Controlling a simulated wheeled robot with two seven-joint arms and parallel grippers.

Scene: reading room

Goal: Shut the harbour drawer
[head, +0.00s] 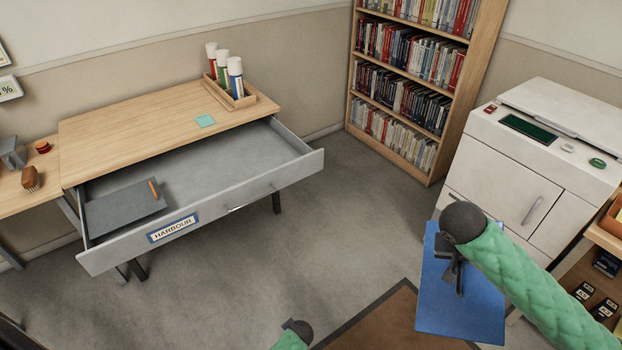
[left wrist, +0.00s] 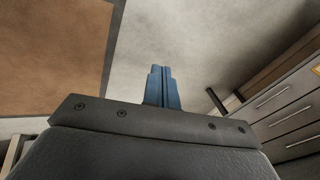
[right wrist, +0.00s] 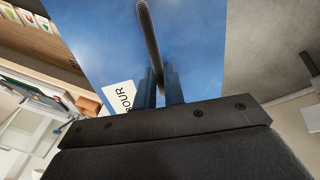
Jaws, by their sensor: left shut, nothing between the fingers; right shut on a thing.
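The harbour drawer (head: 254,187) is pulled far out of the wooden desk (head: 140,117). Its grey front bears a HARBOUR label (head: 172,229) and a small handle (head: 236,208). A flat dark grey item (head: 120,208) with an orange stick (head: 153,189) lies inside at the left. My right gripper (head: 456,275) is shut on the dark handle of a flat blue case (head: 478,308), well right of the drawer. In the right wrist view the case (right wrist: 195,40) shows a white label, partly hidden, reading "OUR". My left gripper (left wrist: 162,85) is shut and empty; its arm shows low in the head view.
The grey floor before the drawer is clear, with a brown mat (head: 395,325) nearby.

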